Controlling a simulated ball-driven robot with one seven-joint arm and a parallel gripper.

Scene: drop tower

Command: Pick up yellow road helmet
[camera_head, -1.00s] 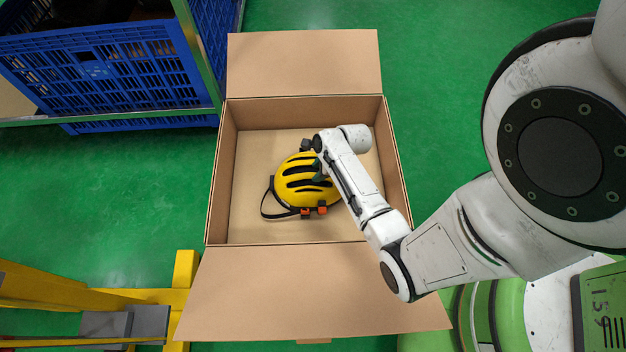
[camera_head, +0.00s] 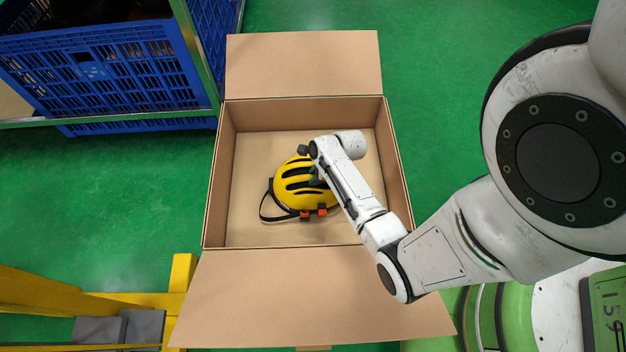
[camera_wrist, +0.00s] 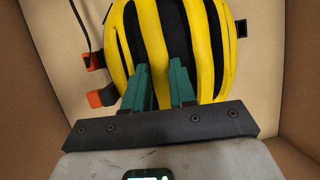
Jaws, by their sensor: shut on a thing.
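In the wrist view the helmet (camera_wrist: 205,50) fills the upper middle. My gripper (camera_wrist: 162,78) has teal fingers that reach into the vents around a yellow rib and are shut on the helmet. In the head view my wrist partly hides the gripper (camera_head: 315,178) and the helmet's right side. I cannot tell whether the helmet is clear of the box floor.
The cardboard box (camera_head: 225,180) has walls on all sides, with flaps folded out at the far and near ends. A blue crate (camera_head: 110,70) on a rack stands at the upper left. A yellow frame (camera_head: 180,285) stands at the lower left. Green floor is free right of the box.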

